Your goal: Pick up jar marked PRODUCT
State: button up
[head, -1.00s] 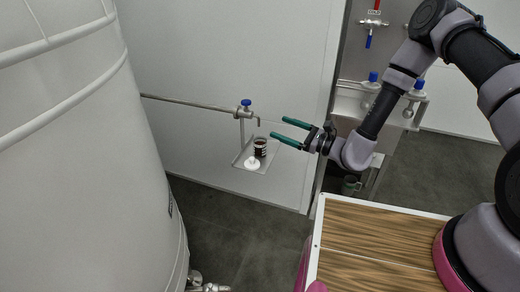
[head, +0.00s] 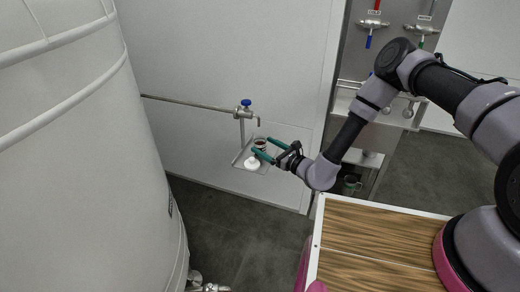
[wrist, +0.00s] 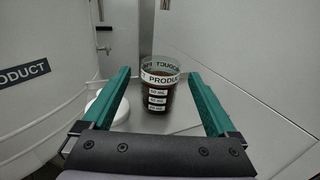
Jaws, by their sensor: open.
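The jar marked PRODUCT (wrist: 158,85) is a clear cup with dark contents and a white label band, upright on a small metal shelf (wrist: 190,128). In the head view the jar (head: 259,144) is partly covered by my gripper (head: 262,148). My gripper (wrist: 160,98) is open, its two green fingers on either side of the jar in the wrist view. A gap shows between each finger and the jar. Whether the fingertips reach past the jar is hard to tell.
A white round lid (head: 252,163) lies on the shelf beside the jar. A pipe with a blue-handled valve (head: 246,103) and a spout is above the shelf. A large white tank (head: 90,150) stands at left, a wall panel behind. A green mug (head: 351,185) sits lower right.

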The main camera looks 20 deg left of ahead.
jog(key=shift+x, duration=1.5)
grip_shut()
